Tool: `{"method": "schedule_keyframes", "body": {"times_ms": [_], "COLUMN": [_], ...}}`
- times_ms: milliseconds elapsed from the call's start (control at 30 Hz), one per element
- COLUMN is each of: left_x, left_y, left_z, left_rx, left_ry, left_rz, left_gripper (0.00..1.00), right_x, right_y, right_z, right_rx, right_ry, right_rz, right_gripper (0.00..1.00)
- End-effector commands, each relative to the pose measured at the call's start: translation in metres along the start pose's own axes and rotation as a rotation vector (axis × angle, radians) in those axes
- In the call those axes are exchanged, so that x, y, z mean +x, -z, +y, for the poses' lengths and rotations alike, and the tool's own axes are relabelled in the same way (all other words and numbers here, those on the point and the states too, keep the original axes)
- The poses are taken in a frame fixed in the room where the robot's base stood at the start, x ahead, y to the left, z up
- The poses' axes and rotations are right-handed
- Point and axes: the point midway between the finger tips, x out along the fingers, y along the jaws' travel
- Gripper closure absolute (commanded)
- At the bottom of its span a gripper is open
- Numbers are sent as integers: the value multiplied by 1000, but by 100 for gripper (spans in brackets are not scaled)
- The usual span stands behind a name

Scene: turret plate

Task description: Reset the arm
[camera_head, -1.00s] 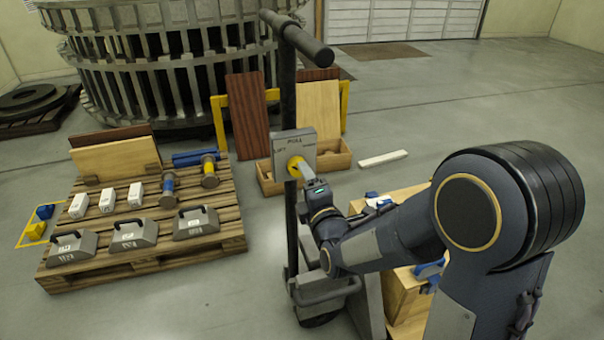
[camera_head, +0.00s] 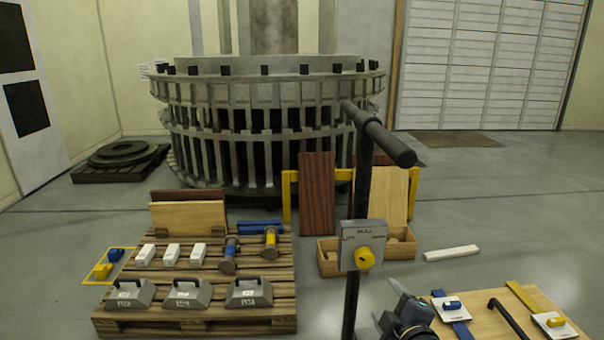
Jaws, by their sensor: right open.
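My right gripper (camera_head: 405,298) is low in the head view, right of and below the yellow knob (camera_head: 365,257). It is open, with nothing seen between its fingers, and it looks apart from the knob. Only its dark wrist and fingers show; the rest of my right arm is below the frame. The knob sits on a grey control box (camera_head: 350,236) with printed labels, fixed to a black post (camera_head: 352,292) with a black T-handle on top. My left gripper is out of view.
A wooden bench top (camera_head: 487,308) with blue and yellow clamps lies close to the right. A pallet (camera_head: 196,319) holds grey weights, white blocks and cylinders at left. A slotted round turret (camera_head: 265,92) stands behind. Open floor is at far right.

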Motion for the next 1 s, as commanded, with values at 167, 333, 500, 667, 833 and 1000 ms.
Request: {"method": "schedule_keyframes", "body": {"times_ms": [167, 333, 500, 667, 833, 1000], "left_x": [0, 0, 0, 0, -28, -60], "left_y": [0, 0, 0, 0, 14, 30], "left_z": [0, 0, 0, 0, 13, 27], "left_rx": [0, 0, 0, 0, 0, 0], "left_ry": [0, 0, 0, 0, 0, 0], "left_rz": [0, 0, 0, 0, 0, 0], "left_gripper": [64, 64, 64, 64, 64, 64], "right_x": [-62, -126, -177, -220, -245, -255], "right_y": [-15, -18, -22, -27, -15, 2], "right_z": [-15, -36, -56, -73, -53, -19], "right_rx": [606, 998, 1235, 1401, 1466, 1465], "right_ry": [273, 465, 556, 583, 590, 591], "right_rz": [-57, -206, -385, -568, -659, -657], "right_gripper": [37, 37, 37, 37, 37, 37]}}
